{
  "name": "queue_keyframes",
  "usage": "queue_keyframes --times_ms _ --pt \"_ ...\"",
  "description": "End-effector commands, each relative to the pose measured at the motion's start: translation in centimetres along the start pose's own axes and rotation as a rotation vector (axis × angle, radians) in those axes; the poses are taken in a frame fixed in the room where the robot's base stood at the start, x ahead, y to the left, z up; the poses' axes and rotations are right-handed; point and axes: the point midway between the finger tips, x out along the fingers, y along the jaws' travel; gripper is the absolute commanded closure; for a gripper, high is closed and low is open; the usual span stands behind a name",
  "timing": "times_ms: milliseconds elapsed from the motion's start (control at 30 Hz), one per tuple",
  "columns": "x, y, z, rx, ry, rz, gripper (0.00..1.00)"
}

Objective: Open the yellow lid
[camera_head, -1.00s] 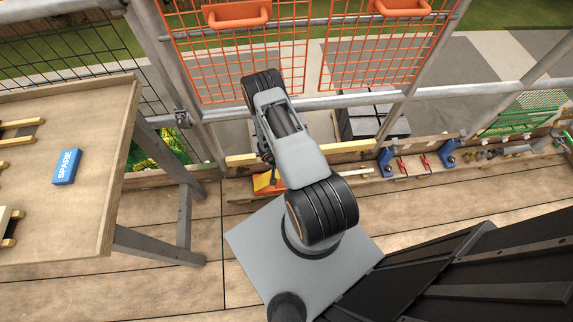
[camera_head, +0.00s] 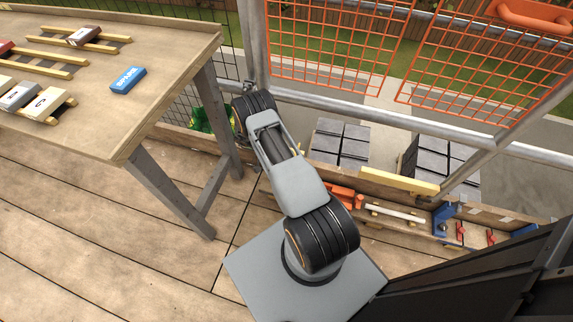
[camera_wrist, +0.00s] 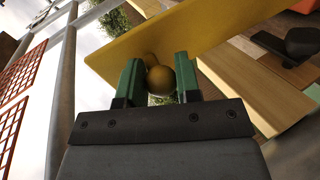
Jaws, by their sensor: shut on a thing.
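The yellow lid (camera_wrist: 180,40) is a flat panel that crosses the top of the wrist view at a slant. A round yellow knob (camera_wrist: 161,80) stands out from it. My gripper (camera_wrist: 160,82) has its two green fingers shut on the knob, one on each side. In the head view my arm hides the gripper and knob. A yellow strip (camera_head: 398,182) shows there to the right of my arm; I cannot tell whether it is part of the lid.
A long wooden trough (camera_head: 400,222) with tools lies along the scaffold railing. A worktable (camera_head: 110,100) with a blue SPARE box (camera_head: 128,80) stands at left. Grey tile stacks (camera_head: 340,142) lie beyond the railing. Deck boards (camera_head: 110,240) at front left are clear.

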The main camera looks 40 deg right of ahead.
Motion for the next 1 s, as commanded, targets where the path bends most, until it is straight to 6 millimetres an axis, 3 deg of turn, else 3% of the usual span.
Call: queue_keyframes --times_ms 33,133,767,800,900,1000 --pt "-0.1 -0.9 0.0 0.002 0.009 0.006 1.0" --pt "-0.7 -1.1 0.2 -0.001 0.017 0.034 1.0" --pt "-1.2 -0.9 0.3 -0.002 0.018 0.077 1.0" --pt "-1.2 -0.9 0.3 -0.002 0.017 0.077 0.66" --pt "-1.2 -0.9 0.4 -0.002 0.017 0.079 0.57" --pt "-1.3 -0.9 0.5 -0.003 0.018 0.08 0.57"
